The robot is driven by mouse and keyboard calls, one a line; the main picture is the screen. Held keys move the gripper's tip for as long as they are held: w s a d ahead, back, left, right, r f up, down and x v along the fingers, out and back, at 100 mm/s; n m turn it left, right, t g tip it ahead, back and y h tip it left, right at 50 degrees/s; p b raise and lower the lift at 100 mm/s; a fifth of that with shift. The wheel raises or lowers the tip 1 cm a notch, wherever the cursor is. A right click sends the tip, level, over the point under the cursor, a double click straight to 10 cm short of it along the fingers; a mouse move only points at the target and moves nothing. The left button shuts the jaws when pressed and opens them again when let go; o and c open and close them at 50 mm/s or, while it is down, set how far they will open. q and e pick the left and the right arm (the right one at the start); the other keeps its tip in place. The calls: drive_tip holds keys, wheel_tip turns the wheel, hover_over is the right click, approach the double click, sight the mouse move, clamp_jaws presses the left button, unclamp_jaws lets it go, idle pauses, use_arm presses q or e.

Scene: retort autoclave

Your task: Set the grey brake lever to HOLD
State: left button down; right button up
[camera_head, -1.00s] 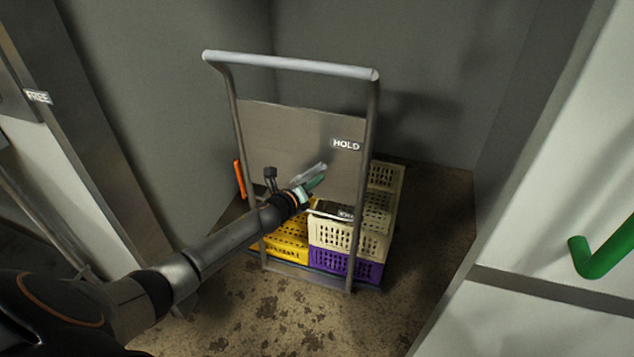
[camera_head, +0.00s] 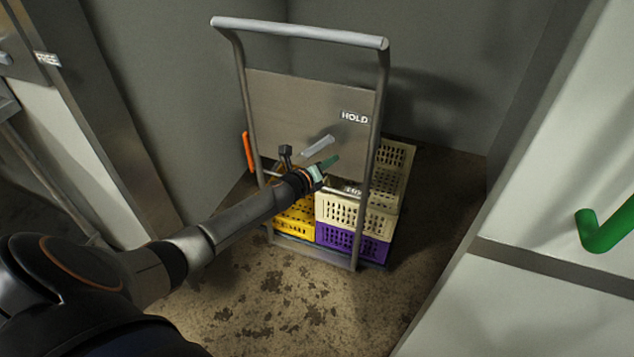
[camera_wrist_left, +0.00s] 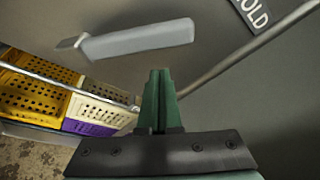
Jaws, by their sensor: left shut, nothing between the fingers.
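The grey brake lever (camera_head: 317,146) sits on the trolley's back panel (camera_head: 285,100), tilted, with its right end higher. The HOLD label (camera_head: 354,117) is above and to the right of it. In the left wrist view, the lever (camera_wrist_left: 140,40) lies across the upper left and part of the HOLD label (camera_wrist_left: 252,14) shows at the top right. My left gripper (camera_head: 331,161) is shut and empty, its green fingers just below the lever in the picture. In the left wrist view, the fingertips (camera_wrist_left: 158,74) are below the lever, with a visible gap. My right gripper is out of view.
The trolley has a light push bar (camera_head: 300,32) and carries yellow (camera_head: 298,232), cream (camera_head: 345,211) and purple (camera_head: 350,242) crates. An orange handle (camera_head: 248,152) is at its left. A green handle (camera_head: 605,230) is at the right. A FREE label (camera_head: 47,59) is at far left.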

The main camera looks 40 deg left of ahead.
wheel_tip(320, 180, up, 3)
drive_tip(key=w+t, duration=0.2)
use_arm(q)
drive_tip(key=f+p+v, duration=0.1)
drive_tip(key=p+v, duration=0.1)
drive_tip(key=v, duration=0.7)
drive_tip(key=shift+s+d, duration=0.3)
drive_tip(key=shift+s, duration=0.15)
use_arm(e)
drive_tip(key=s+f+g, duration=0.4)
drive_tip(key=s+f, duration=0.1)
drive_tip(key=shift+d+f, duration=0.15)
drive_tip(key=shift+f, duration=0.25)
use_arm(q)
drive_tip(key=shift+r, duration=0.1)
